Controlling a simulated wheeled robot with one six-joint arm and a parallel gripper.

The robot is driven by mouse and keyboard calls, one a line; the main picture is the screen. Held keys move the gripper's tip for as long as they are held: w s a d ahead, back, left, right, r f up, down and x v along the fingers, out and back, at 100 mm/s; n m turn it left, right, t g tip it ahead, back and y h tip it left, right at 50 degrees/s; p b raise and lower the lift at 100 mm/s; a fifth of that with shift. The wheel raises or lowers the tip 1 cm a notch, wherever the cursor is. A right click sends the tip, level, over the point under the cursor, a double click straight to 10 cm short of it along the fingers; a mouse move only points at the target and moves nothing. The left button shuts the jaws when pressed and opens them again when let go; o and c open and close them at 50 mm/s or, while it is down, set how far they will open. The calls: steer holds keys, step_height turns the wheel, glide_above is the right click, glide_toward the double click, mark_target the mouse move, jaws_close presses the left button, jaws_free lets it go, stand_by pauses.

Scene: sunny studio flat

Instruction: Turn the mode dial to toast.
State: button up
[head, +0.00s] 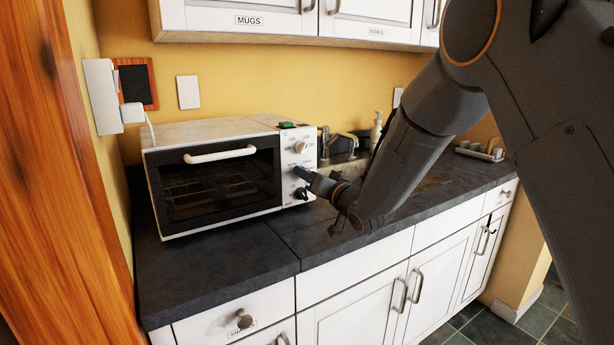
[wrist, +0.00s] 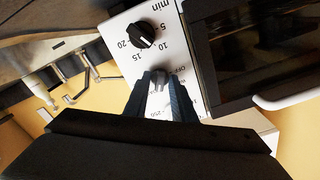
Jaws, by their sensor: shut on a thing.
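The white toaster oven (head: 217,134) stands on the dark counter at the left, with its control panel on its right side. In the head view my gripper (head: 301,173) is at the middle dial of that panel and hides it.
A black minutes dial (wrist: 141,35) sits next to the held dial; it shows low on the panel in the head view (head: 301,194). A pale dial (head: 300,147) is at the top. The oven door handle (head: 220,154) sticks out.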

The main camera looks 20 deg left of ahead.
steer(key=shift+f, duration=0.1)
steer(key=o, duration=0.7)
steer(key=shift+o, duration=0.2)
steer(key=shift+d, duration=0.1)
steer(key=b+v, duration=0.1)
steer(key=v, duration=0.6)
steer(key=shift+s+d, duration=0.25)
steer(key=shift+s, duration=0.05)
